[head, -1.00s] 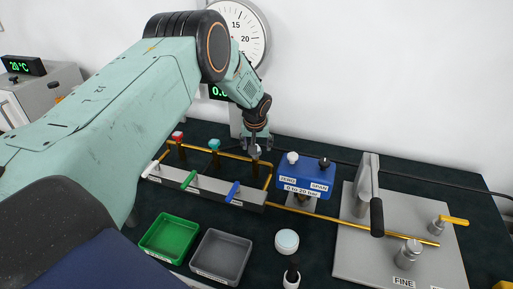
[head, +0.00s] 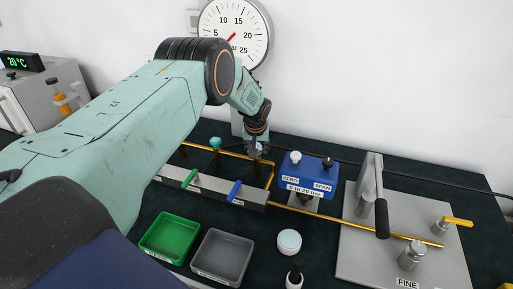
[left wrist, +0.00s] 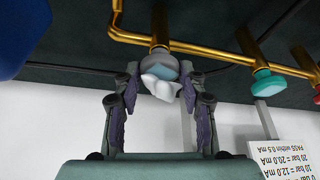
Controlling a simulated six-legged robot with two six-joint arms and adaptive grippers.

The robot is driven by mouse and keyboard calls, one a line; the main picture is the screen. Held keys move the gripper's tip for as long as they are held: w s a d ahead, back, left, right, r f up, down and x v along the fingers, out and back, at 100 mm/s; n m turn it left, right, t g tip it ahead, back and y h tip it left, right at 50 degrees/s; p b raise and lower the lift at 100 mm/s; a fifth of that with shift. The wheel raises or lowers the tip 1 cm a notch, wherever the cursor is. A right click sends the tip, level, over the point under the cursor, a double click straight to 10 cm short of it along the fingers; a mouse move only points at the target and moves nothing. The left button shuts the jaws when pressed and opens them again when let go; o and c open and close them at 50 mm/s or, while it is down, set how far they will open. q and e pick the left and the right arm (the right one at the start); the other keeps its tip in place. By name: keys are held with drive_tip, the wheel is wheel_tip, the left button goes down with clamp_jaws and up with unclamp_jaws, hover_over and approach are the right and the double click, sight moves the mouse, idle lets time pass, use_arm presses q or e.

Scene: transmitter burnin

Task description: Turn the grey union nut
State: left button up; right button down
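The grey union nut (left wrist: 161,68) tops an upright brass stub in the left wrist view, with a white lobed piece on its near end. My left gripper (left wrist: 160,76) has its two fingers on either side of the nut, set apart by about its width. Whether the pads touch it is unclear. In the head view the left gripper (head: 257,150) is over the right end of the brass manifold and largely hides the nut. A teal nut (head: 215,143) stands to its left and also shows in the left wrist view (left wrist: 266,84). My right gripper is not in view.
The valve block with a green lever (head: 189,178) and a blue lever (head: 234,191) lies in front. A blue transmitter (head: 307,175) stands close right. A green tray (head: 147,250) and a grey tray (head: 198,262) sit nearer. A pressure gauge (head: 235,30) is behind.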

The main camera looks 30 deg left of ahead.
use_arm(q)
drive_tip(key=shift+d, duration=0.15)
drive_tip(key=c, duration=0.3)
drive_tip(key=shift+c, duration=0.7)
drive_tip(key=shift+s, duration=0.1)
drive_tip(key=shift+c, duration=0.2)
